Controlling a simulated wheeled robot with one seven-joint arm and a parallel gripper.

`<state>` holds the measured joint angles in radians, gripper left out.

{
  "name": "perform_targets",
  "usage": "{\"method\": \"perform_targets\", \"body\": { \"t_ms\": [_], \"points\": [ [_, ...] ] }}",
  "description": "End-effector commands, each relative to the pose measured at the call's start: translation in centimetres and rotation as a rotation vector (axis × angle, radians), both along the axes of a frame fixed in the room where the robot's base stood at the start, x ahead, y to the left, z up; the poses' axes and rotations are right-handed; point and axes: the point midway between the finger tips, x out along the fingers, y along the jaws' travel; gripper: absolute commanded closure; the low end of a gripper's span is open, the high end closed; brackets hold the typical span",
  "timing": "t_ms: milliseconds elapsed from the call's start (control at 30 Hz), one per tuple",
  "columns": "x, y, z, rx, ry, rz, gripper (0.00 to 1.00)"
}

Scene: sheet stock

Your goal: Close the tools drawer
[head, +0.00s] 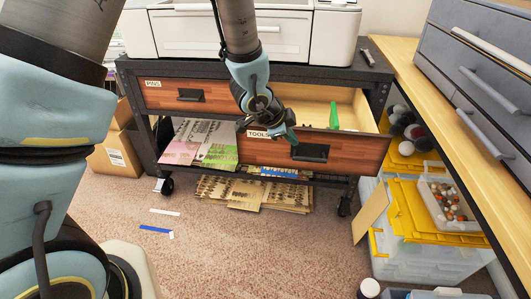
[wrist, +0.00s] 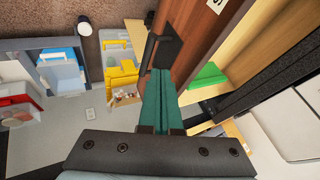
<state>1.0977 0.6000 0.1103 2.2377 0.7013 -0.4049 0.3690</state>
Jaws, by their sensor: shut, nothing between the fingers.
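The tools drawer (head: 358,150) is pulled out from the dark cart, on its right side; its reddish wood front carries a label beginning "TOOL" and a dark handle (head: 310,153). Its pale interior is exposed and holds a green object (head: 334,116). My gripper (head: 291,137) is shut and empty at the drawer front, just up and left of the handle. In the wrist view, its teal fingers (wrist: 156,100) point along the wood front (wrist: 197,35), close to the handle (wrist: 164,48). I cannot tell whether they touch the front. The wrist view also shows the green object (wrist: 207,77).
The pins drawer (head: 215,97) beside it sits flush in the cart. A white printer (head: 235,35) stands on top. Papers lie on the shelf below. Clear bins with yellow lids (head: 425,220) stand at right under a wooden bench (head: 430,100). Carpet in front is mostly free.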

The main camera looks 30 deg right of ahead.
Motion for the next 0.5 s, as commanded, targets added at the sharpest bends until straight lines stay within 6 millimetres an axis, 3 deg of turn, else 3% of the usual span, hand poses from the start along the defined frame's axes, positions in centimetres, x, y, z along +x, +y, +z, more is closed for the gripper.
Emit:
{"method": "perform_targets", "body": {
  "t_ms": [167,500],
  "points": [
    [-0.1,-0.9,-1.1,-0.001,-0.001,-0.012,1.00],
    [0.6,-4.1,-5.4,0.002,-0.001,-0.011,1.00]
  ]
}}
